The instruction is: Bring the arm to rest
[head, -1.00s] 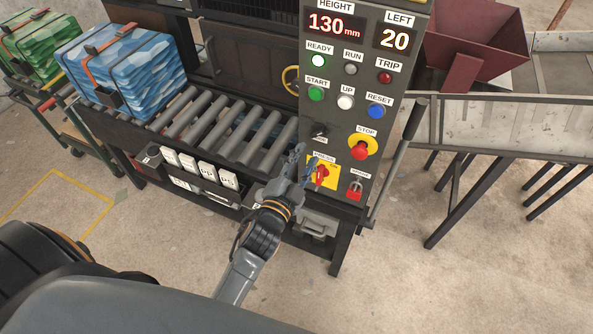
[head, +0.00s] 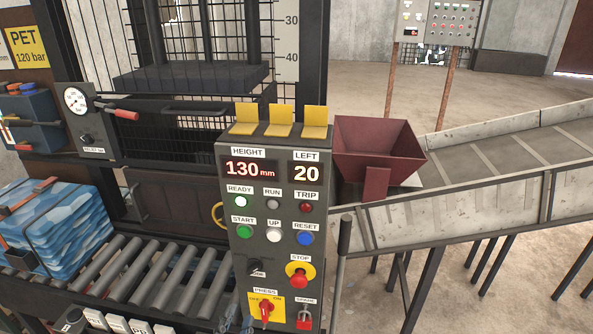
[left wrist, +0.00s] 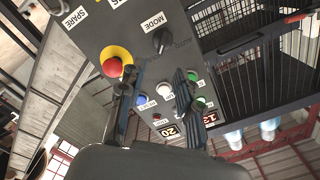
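My left gripper (head: 234,320) shows only in part at the bottom edge of the head view, in front of the lower left of the dark control panel (head: 243,282). In the left wrist view its two dark fingers (left wrist: 154,88) stand apart with nothing between them. The panel face (left wrist: 132,40) is beyond the fingers, with the red stop button (left wrist: 112,67) by the left finger and the mode knob (left wrist: 161,41) above the gap. Whether the fingers touch the panel cannot be told. My right gripper is in neither view.
The panel shows 130 mm, 20 left and a lit ready lamp (head: 241,201). A roller conveyor (head: 150,285) with a blue strapped bale (head: 60,230) lies left. A dark lever (head: 344,240) stands right of the panel. A red hopper (head: 378,150) and a sloping chute (head: 480,205) are behind it.

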